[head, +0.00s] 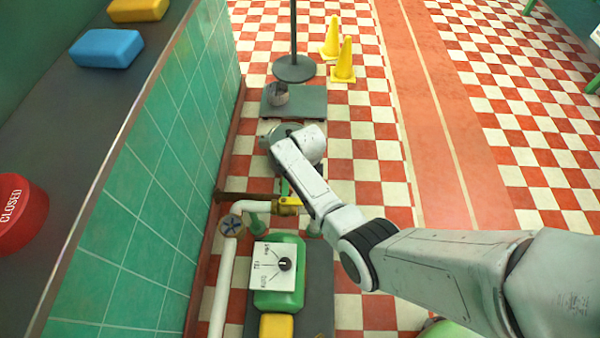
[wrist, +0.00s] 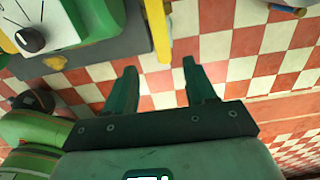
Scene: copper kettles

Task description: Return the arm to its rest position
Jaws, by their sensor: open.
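My arm (head: 430,265) reaches in from the lower right of the head view. Its wrist end (head: 300,145) is above the floor strip beside the green tiled wall. In the wrist view my gripper (wrist: 160,82) has two dark green fingers spread apart, with only checkered floor showing between them. Nothing is held. In the head view the fingers are mostly hidden by the arm.
A green machine (head: 277,299) with a white dial plate stands below my wrist, beside a white pipe (head: 222,285) with a blue valve wheel. A counter (head: 118,97) runs along the left. Yellow cones (head: 344,62) stand further back. Red-and-white floor at right is open.

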